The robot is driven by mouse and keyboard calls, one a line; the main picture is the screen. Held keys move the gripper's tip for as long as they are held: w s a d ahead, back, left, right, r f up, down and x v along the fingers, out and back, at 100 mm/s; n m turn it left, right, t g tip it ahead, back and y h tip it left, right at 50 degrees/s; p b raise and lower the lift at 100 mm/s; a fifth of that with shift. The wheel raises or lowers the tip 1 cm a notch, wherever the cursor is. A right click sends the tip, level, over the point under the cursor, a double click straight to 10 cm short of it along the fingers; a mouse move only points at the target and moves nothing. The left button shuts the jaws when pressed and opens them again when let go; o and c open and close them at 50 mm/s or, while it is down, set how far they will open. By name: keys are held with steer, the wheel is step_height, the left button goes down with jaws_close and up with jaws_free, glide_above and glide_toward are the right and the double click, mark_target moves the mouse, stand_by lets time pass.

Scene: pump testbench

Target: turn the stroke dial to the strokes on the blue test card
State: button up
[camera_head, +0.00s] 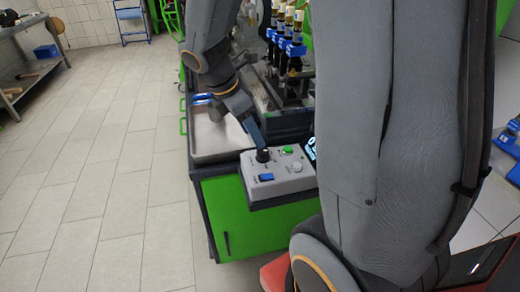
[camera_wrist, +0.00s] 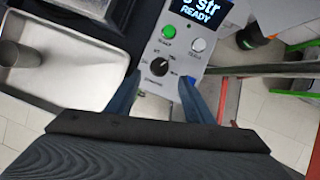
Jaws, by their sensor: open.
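The stroke dial is a black knob (camera_wrist: 159,67) with a white pointer mark on a light grey control box (camera_head: 284,179); in the head view the dial (camera_head: 263,156) is at the box's back left. My gripper (camera_wrist: 160,77) is open, with one blue-grey finger on each side of the dial; I cannot tell if they touch it. In the head view my gripper (camera_head: 260,144) reaches down to the dial. A dark display (camera_wrist: 203,12) reads "str" and "READY"; the number before "str" is cut off. No blue test card can be made out with certainty.
A green button (camera_wrist: 168,32) and a pale round button (camera_wrist: 198,45) sit close to the dial. A small blue part (camera_head: 266,178) is on the box's front. A metal tray (camera_head: 213,151) lies left of the box. Brown bottles with blue holders (camera_head: 290,48) stand behind.

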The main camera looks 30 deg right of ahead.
mark_target(262, 150)
steer(key=x, duration=0.7)
steer(key=shift+d+f, duration=0.2)
steer(key=shift+f, duration=0.1)
steer(key=c, duration=1)
steer(key=shift+c, duration=0.2)
steer(key=shift+p, duration=0.3)
steer(key=m+g+p, duration=0.1)
steer(key=m, duration=0.1)
steer(key=m+g+p, duration=0.1)
steer(key=m, duration=0.2)
steer(key=shift+w+d+r+m+p, duration=0.1)
steer(key=shift+w+m+p, duration=0.1)
steer(key=shift+m+p, duration=0.15)
steer(key=m+g+y+p, duration=0.1)
steer(key=m, duration=0.2)
steer(key=m+y, duration=0.1)
steer(key=m, duration=0.2)
steer(key=shift+w+d+g+p, duration=0.1)
steer(key=shift+w+g+p, duration=0.1)
steer(key=shift+g+p, duration=0.2)
